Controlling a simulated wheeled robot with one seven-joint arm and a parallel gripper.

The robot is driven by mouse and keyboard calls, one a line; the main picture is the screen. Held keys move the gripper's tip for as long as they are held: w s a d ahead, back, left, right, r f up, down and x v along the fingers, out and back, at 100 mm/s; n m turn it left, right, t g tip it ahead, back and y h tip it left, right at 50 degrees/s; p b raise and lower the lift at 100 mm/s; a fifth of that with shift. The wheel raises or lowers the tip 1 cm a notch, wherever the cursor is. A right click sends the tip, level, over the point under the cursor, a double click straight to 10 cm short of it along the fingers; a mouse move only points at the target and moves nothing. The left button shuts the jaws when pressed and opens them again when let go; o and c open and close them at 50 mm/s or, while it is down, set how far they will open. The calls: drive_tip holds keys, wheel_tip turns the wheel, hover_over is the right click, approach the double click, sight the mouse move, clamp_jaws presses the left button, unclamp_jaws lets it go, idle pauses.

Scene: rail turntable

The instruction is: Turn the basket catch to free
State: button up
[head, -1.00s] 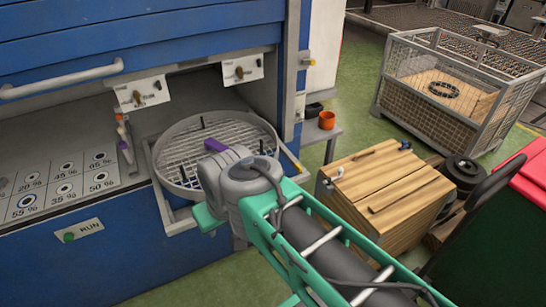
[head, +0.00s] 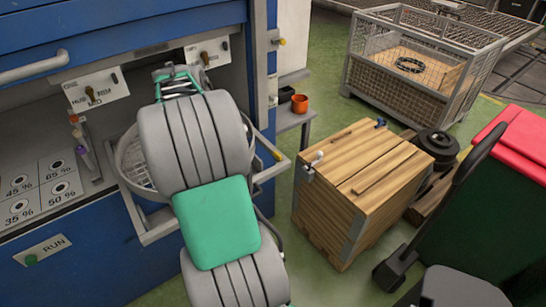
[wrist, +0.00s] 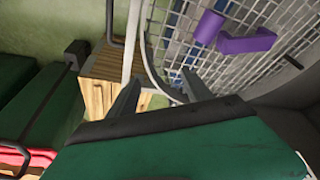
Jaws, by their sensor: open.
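The round wire-mesh basket (head: 133,172) sits in a grey frame at the blue machine's opening, largely covered by my arm in the head view. In the wrist view its mesh (wrist: 185,22) fills the upper right, with a purple angled piece (wrist: 245,43) on it. My gripper (wrist: 161,78) is open and empty; its two fingers point toward the basket rim, left of and below the purple piece. The head view hides my gripper behind my arm. A yellow-tipped bar (head: 268,146) shows at the frame's right side. I cannot tell which part is the basket catch.
Two white switch plates (head: 96,90) (head: 206,52) hang above the basket. A small shelf (head: 297,115) with an orange cup (head: 299,103) is at its right. A wooden crate (head: 350,190) and green bin (head: 490,210) stand further right. Green floor lies between.

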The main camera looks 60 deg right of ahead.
sight(278, 154)
drive_tip(key=s+d+f+m, duration=0.2)
drive_tip(key=s+d+f, duration=0.1)
drive_tip(key=d+f, duration=0.1)
drive_tip(key=s+d+f+m+g, duration=0.1)
drive_tip(key=s+d+f+m, duration=0.1)
drive_tip(key=s+d+f, duration=0.2)
drive_tip(key=s+d+f+m+g, duration=0.1)
drive_tip(key=s+d+f, duration=0.3)
drive_tip(key=d+f, duration=0.2)
drive_tip(key=shift+s+d+m+p, duration=0.1)
drive_tip(key=shift+d+m+p, duration=0.3)
drive_tip(key=shift+d, duration=0.3)
clamp_jaws()
